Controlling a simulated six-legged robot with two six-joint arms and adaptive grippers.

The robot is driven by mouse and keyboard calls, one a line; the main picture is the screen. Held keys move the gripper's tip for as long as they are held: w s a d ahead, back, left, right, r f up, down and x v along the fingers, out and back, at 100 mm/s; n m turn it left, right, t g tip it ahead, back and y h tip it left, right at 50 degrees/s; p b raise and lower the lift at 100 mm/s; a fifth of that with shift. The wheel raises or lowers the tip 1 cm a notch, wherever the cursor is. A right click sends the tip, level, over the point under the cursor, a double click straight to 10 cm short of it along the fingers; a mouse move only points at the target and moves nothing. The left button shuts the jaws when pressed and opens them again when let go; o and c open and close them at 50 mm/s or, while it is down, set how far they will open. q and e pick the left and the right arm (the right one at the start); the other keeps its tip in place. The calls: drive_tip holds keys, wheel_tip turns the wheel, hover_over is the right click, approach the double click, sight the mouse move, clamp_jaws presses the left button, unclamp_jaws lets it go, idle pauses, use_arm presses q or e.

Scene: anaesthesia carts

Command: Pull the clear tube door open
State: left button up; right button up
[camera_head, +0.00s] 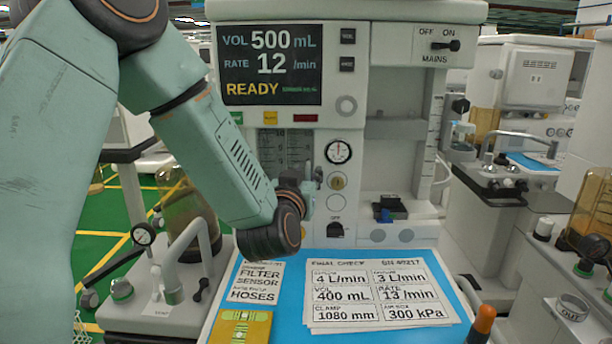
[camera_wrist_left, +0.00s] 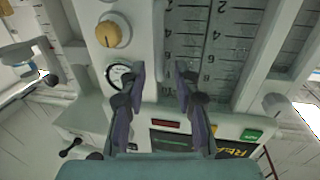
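The clear tube door (camera_head: 288,148) is on the front of the anaesthesia machine, under the screen, over scaled flow tubes. It looks shut. In the left wrist view, which is upside down, the clear door (camera_wrist_left: 222,45) lies behind and to the right of my fingers. My left gripper (camera_head: 314,182) is at the door's lower right, partly hidden by its own wrist. In the left wrist view my left gripper (camera_wrist_left: 160,75) has its two fingers apart, with a pale upright strip of the panel between them. I cannot tell whether they touch it. My right gripper is not in view.
A round gauge (camera_head: 338,151) and a yellow-brown knob (camera_head: 337,181) sit just right of the door. Printed cards (camera_head: 381,292) lie on the blue worktop (camera_head: 290,318) below. A bent metal pipe (camera_head: 180,245) stands at left. More carts stand at right.

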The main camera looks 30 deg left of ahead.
use_arm(q)
drive_tip(key=shift+s+r, duration=0.1)
drive_tip(key=shift+w, duration=0.3)
drive_tip(key=shift+c, duration=1.4)
drive_tip(key=shift+s+a, duration=0.1)
drive_tip(key=shift+s, duration=0.1)
clamp_jaws()
drive_tip(key=shift+w, duration=0.1)
